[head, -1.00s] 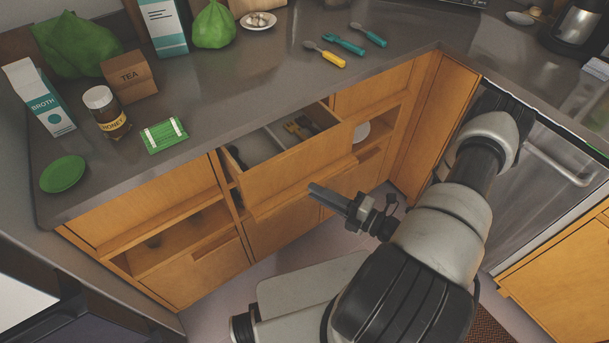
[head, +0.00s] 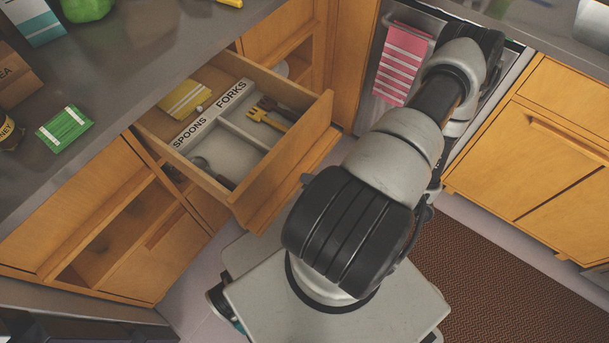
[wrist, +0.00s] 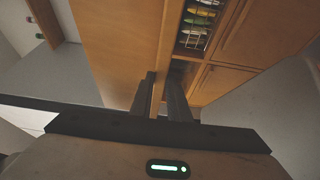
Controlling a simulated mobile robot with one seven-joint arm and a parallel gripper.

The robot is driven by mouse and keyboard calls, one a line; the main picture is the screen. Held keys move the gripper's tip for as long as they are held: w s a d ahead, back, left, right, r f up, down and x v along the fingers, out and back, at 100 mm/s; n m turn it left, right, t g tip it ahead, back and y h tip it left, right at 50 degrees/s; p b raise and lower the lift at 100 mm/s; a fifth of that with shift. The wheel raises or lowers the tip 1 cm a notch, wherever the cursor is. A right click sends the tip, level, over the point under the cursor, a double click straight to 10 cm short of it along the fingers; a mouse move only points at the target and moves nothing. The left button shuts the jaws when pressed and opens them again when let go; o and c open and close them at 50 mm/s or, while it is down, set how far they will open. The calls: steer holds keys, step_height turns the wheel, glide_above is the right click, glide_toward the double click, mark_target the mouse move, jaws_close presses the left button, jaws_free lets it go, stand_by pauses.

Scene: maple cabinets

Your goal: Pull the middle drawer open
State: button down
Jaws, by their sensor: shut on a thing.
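The middle drawer (head: 283,170) is pulled far out in the head view. Its front panel (wrist: 115,45) fills much of the wrist view. My gripper (wrist: 160,88) is shut on the thin wooden lip of the drawer front, with a dark finger on each side. In the head view my arm mostly hides the gripper.
Open cubbies (head: 120,235) and closed fronts lie beside the drawer. The grey counter (head: 130,75) runs above, holding a green packet (head: 64,129). A pink striped towel (head: 402,65) hangs on the appliance at right. A brown mat (head: 480,270) lies on the floor.

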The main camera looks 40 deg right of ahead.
steer(key=shift+d, duration=0.1)
steer(key=c, duration=1.7)
jaws_free()
steer(key=shift+s, duration=0.1)
steer(key=v, duration=1.7)
steer(key=shift+s+d, duration=0.1)
steer(key=shift+s, duration=0.1)
